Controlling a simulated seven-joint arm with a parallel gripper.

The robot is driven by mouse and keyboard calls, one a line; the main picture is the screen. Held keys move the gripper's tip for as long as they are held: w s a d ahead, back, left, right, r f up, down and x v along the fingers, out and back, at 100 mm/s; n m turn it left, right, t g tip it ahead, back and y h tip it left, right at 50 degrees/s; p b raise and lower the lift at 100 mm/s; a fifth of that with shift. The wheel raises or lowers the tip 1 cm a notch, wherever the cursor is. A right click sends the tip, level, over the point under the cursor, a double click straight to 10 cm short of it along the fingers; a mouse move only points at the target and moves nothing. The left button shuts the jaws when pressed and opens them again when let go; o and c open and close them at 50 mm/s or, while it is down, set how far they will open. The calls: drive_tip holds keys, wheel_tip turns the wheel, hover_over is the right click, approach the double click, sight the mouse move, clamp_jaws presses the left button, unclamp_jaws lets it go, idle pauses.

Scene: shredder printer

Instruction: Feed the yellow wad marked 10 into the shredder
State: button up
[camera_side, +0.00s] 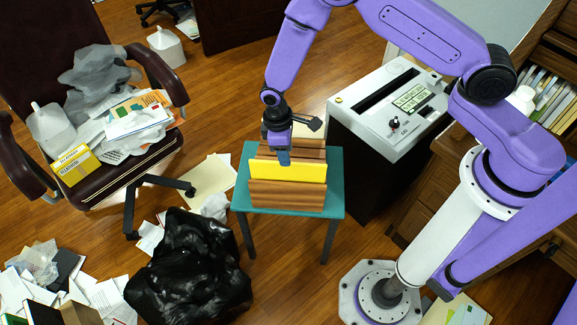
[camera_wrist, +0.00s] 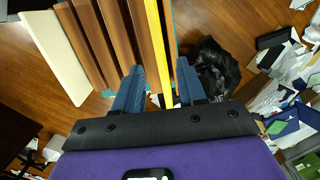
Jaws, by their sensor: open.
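The yellow wad (camera_side: 305,172) stands on edge among brown wooden dividers on the small teal table. No number is readable on it. In the wrist view the yellow wad (camera_wrist: 156,40) shows as a thin upright strip between my two fingers. My gripper (camera_side: 284,158) is open above the wad, pointing down. In the wrist view my gripper (camera_wrist: 160,72) has a blue finger on each side of the strip, with gaps; I cannot tell how deep the fingers reach. The shredder (camera_side: 395,105), with a dark slot in its white top, stands to the right of the table.
The brown dividers (camera_side: 285,194) are close beside the wad, with a cream slab (camera_wrist: 55,55) at the far end in the wrist view. The teal table (camera_side: 336,190) has little free room. A black bag (camera_side: 190,270) and a cluttered chair (camera_side: 100,130) are to the left.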

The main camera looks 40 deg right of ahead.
wheel_tip(320, 180, down, 7)
drive_tip(key=shift+s+d+f, duration=0.2)
drive_tip(key=shift+s+d, duration=0.15)
clamp_jaws()
drive_tip(key=shift+r, duration=0.15)
drive_tip(key=shift+r, duration=0.85)
wheel_tip(320, 180, up, 11)
drive_tip(key=shift+f, duration=0.2)
idle(0.7)
